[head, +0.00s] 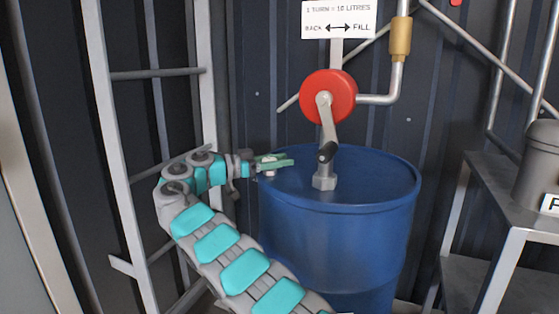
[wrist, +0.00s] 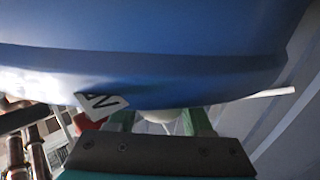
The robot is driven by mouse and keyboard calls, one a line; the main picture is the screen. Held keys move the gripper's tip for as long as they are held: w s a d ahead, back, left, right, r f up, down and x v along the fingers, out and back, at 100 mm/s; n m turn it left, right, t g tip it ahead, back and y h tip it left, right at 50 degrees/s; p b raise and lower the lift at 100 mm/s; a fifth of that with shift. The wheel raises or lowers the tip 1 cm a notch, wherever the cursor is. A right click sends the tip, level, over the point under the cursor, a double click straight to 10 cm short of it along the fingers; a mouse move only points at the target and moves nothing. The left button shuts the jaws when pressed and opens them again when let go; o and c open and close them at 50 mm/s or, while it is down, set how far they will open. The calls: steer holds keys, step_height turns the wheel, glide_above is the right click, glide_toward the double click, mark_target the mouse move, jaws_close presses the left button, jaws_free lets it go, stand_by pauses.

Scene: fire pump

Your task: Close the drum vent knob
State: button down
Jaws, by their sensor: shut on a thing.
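The blue drum (head: 345,245) stands upright in the middle of the head view. My gripper (head: 276,162) reaches in from the left to the drum's top left rim. In the wrist view its two green fingers (wrist: 160,120) stand on either side of a pale rounded thing, which looks like the vent knob (wrist: 160,114). The fingers are shut on it. In the head view the knob is mostly hidden by the fingers. The knob's turn position cannot be told. The drum's blue surface (wrist: 170,70) fills the upper wrist view.
A white ladder-like frame (head: 150,150) stands close left of my arm. A shelf (head: 500,180) with a grey container (head: 540,165) is at right.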

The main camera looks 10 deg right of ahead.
mark_target(262, 173)
steer(key=shift+c, duration=1.5)
jaws_free()
steer(key=a, duration=0.5)
steer(key=shift+s, duration=0.4)
steer(key=shift+s+a, duration=0.25)
steer(key=shift+a, duration=1.05)
